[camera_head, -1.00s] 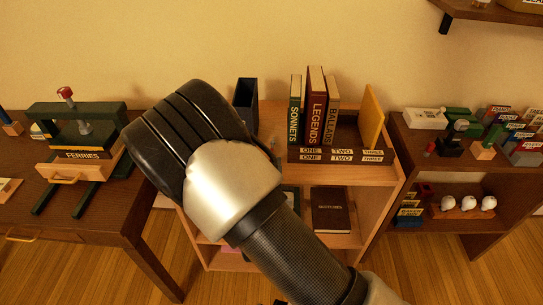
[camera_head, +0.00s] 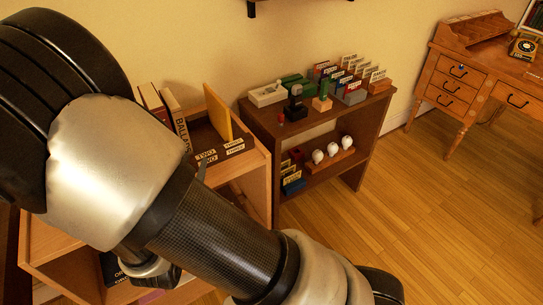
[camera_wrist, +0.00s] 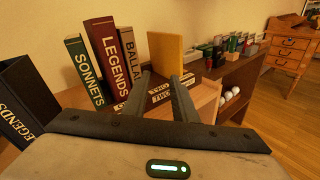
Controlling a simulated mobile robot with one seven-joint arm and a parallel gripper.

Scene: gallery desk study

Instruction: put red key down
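I cannot make out a red key in any view. My gripper (camera_wrist: 161,77) shows in the wrist view with its two grey fingers apart. I see nothing held in the gap between them. The fingers point toward the yellow upright panel (camera_wrist: 166,54) and the TWO and THREE labels (camera_wrist: 160,91) on the light wood bookcase. In the head view my arm covers the left side, and only a bit of a finger shows near those labels. A small red item (camera_head: 281,118) stands on the dark brown shelf top (camera_head: 262,117); I cannot tell what it is.
Books marked SONNETS (camera_wrist: 86,68), LEGENDS (camera_wrist: 112,57) and BALLADS (camera_wrist: 131,56) stand left of the fingers. The dark shelf holds a white box (camera_head: 267,95), card racks (camera_head: 349,92) and white bulb-like objects (camera_head: 333,149). A wooden desk (camera_head: 468,75) is at right, beyond open floor (camera_head: 430,190).

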